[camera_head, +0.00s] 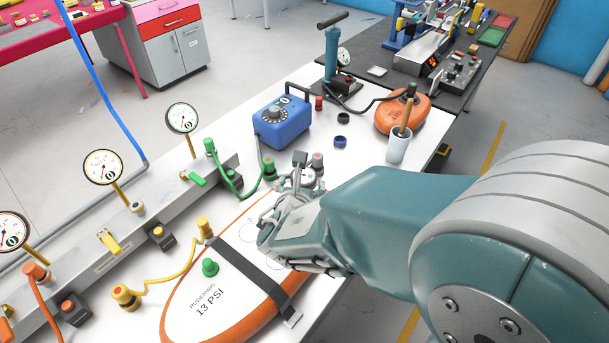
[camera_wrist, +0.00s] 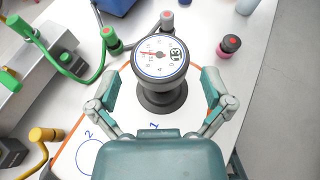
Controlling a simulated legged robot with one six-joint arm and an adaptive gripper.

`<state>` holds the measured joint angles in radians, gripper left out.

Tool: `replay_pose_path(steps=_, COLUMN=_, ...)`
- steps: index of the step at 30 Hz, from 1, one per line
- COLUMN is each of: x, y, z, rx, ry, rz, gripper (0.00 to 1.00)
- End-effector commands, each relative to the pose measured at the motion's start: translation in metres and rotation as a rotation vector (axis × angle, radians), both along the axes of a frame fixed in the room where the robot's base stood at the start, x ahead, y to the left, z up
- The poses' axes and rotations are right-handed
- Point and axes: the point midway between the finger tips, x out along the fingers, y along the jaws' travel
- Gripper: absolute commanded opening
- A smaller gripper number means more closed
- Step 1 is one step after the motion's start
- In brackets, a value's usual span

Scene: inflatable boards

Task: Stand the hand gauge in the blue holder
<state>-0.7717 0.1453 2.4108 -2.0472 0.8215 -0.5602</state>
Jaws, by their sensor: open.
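The hand gauge (camera_wrist: 160,62) has a round white dial and a dark grey body. In the wrist view it stands upright on the board, between my open fingers, with a gap visible on both sides. My gripper (camera_wrist: 158,92) is open around it and not visibly touching it. In the head view my gripper (camera_head: 283,205) is over the far end of the white and orange board (camera_head: 190,322), and the gauge is largely hidden by it. The blue holder (camera_head: 340,141) is a small dark blue ring on the white table, beyond my gripper, and looks empty.
A green hose (camera_head: 232,186) lies left of my gripper. A dark strap (camera_head: 250,268) crosses the board.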

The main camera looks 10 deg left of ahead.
Motion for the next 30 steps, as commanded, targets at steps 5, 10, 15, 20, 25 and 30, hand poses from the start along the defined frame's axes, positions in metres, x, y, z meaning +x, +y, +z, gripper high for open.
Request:
replay_pose_path(steps=5, x=0.025, y=0.001, z=-0.01, rx=-0.001, ry=0.001, rz=-0.003, gripper=1.0)
replay_pose_path(steps=10, x=0.032, y=0.001, z=-0.013, rx=0.0, ry=0.001, rz=-0.001, gripper=1.0)
replay_pose_path(steps=15, x=0.032, y=0.001, z=-0.013, rx=0.001, ry=0.001, rz=-0.001, gripper=0.91)
replay_pose_path(steps=20, x=0.032, y=0.001, z=-0.013, rx=0.001, ry=0.001, rz=-0.001, gripper=0.27)
replay_pose_path(steps=25, x=0.032, y=0.001, z=-0.012, rx=0.001, ry=0.0, rz=-0.001, gripper=0.27)
replay_pose_path(steps=30, x=0.032, y=0.001, z=-0.011, rx=0.001, ry=-0.001, rz=-0.002, gripper=0.27)
